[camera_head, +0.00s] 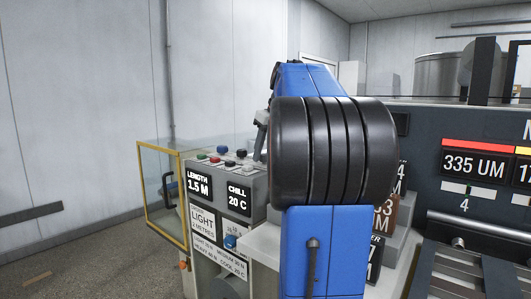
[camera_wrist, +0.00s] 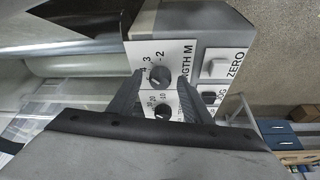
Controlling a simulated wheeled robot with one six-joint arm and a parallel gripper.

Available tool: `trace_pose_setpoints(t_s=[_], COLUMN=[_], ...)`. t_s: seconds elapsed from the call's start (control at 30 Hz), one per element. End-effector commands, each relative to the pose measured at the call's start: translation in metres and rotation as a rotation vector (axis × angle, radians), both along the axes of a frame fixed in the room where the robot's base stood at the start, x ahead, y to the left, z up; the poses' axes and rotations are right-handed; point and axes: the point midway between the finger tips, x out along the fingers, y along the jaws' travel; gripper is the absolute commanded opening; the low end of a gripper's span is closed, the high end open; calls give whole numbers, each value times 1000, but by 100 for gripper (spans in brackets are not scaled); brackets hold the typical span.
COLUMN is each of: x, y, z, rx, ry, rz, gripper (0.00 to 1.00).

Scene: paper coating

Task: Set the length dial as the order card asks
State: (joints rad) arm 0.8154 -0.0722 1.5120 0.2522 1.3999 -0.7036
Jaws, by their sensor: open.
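The length dial (camera_wrist: 160,77) is a dark round knob on a white panel in the wrist view, with a scale showing 4, 3 and 2 and the partly covered word LENGTH M. My gripper (camera_wrist: 160,80) is open, with one finger on each side of this dial; I cannot tell whether they touch it. The dial's pointer is too small to read. In the head view the length display (camera_head: 198,184) reads 1.5 M. The order card (camera_head: 204,222) says LIGHT and a number of METRES that is hard to read. My arm hides the gripper there.
A second dial (camera_wrist: 163,111) sits just below, between the fingers. The ZERO button (camera_wrist: 216,68) and a partly hidden button (camera_wrist: 211,97) are to the right. In the head view the chill display (camera_head: 239,201) reads 20 C. A yellow-framed guard (camera_head: 163,145) stands left of the console.

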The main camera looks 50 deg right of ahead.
Motion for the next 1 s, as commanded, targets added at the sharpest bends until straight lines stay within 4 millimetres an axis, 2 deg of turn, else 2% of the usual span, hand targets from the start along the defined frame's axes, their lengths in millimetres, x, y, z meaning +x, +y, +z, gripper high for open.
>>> trace_pose_setpoints(t_s=[0.2, 0.23, 0.4, 0.73, 1.0], x=[0, 0, 0, 0, 1], y=[0, 0, 0, 1, 2], z=[0, 0, 0, 0, 0], rx=[0, 0, 0, 0, 0], ry=[0, 0, 0, 0, 0], rz=[0, 0, 0, -34, -190], gripper=[45, 42, 3, 4, 4])
